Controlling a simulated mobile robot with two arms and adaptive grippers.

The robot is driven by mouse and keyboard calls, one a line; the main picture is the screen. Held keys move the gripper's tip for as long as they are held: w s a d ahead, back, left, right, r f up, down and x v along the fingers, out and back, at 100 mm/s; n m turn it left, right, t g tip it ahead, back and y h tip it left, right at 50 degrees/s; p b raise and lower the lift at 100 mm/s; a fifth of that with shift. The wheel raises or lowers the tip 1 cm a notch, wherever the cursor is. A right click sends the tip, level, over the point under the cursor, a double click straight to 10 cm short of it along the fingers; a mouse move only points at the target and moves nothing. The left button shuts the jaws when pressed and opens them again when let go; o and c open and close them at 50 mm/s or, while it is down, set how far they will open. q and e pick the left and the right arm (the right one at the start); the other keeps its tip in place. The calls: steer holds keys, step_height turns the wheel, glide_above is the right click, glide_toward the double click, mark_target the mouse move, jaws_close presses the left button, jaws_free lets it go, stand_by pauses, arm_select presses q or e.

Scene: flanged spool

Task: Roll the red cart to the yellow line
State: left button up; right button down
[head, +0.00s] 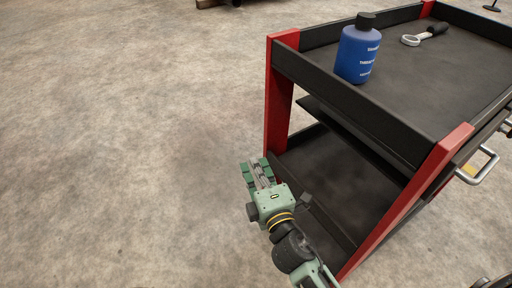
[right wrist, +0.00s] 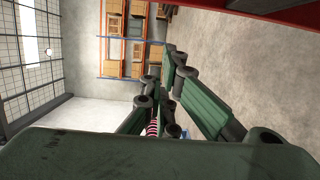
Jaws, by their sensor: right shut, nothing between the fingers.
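The red cart (head: 283,95) with black trays stands on the right side of the head view, its lower shelf open towards me. Part of a red edge (right wrist: 290,16) shows at the top of the right wrist view, likely the cart's. A silver handle (head: 486,166) sticks out at its right end. My right gripper (head: 257,173) is shut and empty, left of the cart's lower shelf; I cannot tell whether it touches the cart. Its fingers also show in the right wrist view (right wrist: 160,110). My left gripper is not in view. No yellow line shows.
A blue bottle (head: 358,50) with a black cap stands on the cart's top tray. A ring-ended tool (head: 424,35) lies behind it. The concrete floor (head: 120,140) to the left is clear. The right wrist view shows racks with boxes (right wrist: 125,48) and a mesh fence (right wrist: 28,70).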

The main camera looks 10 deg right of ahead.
steer(key=w+d, duration=0.2)
steer(key=w, duration=0.9)
steer(key=shift+d+r, duration=0.2)
steer(key=shift+d, duration=0.15)
steer(key=shift+w, duration=0.1)
